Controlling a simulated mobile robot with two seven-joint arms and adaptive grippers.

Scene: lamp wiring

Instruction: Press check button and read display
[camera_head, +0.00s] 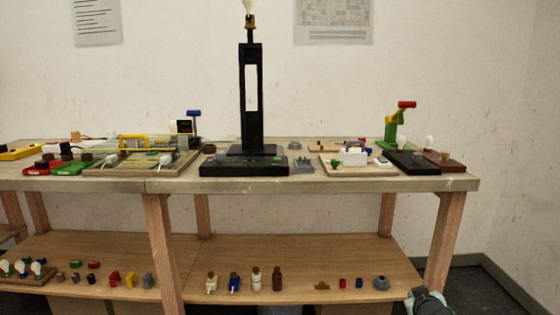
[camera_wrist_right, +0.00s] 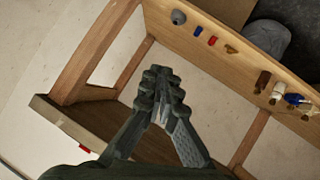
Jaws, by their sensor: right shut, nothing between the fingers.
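A small dark screen (camera_head: 185,127) in a pale frame stands at the back left of the bench; no reading can be made out. A green button-like piece (camera_head: 335,162) sits on a wooden board (camera_head: 378,171) beside a white box (camera_head: 353,157). I cannot tell which part is the check button. My right gripper (camera_wrist_right: 160,72) is shut and empty in the right wrist view, apart from the task's objects. Part of my right arm shows at the bottom right of the head view, low beside the bench. My left gripper is not in view.
A tall black lamp column (camera_head: 251,95) stands mid-bench behind a black box (camera_head: 243,167). A green and red clamp-like tool (camera_head: 393,127) stands at the right. The lower shelf (camera_head: 330,258) holds bottles and small blocks. Open floor lies right of the bench.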

